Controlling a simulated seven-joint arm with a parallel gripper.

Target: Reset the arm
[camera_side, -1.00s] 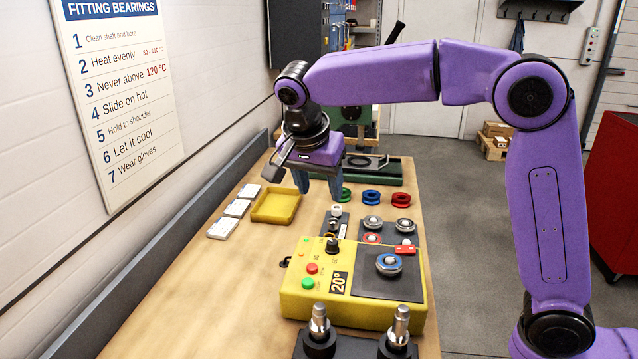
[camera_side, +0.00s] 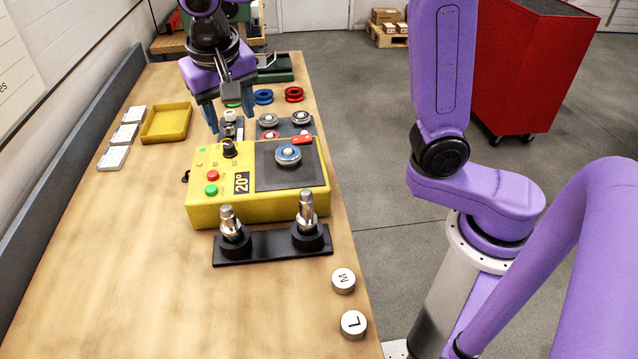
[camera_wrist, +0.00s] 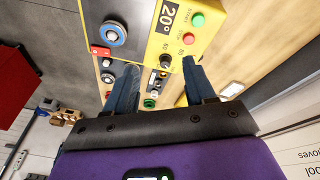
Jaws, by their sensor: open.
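My gripper (camera_side: 230,114) hangs fingers-down over the workbench, just behind the yellow heater box (camera_side: 200,213). The wrist view shows the same open fingers (camera_wrist: 160,75) above the bench, pointing toward the heater's knob side. A small white-topped piece (camera_side: 230,115) shows between the fingers in the side view; contact cannot be told. My upper arm is cut off by the top of the side view.
A blue-ringed bearing (camera_side: 288,155) sits on the heater's dark plate. Two metal shafts (camera_side: 227,220) (camera_side: 306,208) stand in front. Caps M (camera_side: 343,280) and L (camera_side: 354,323) lie near the bench edge. A yellow tray (camera_side: 150,139) and white cards (camera_side: 112,158) lie left. Bench front-left is clear.

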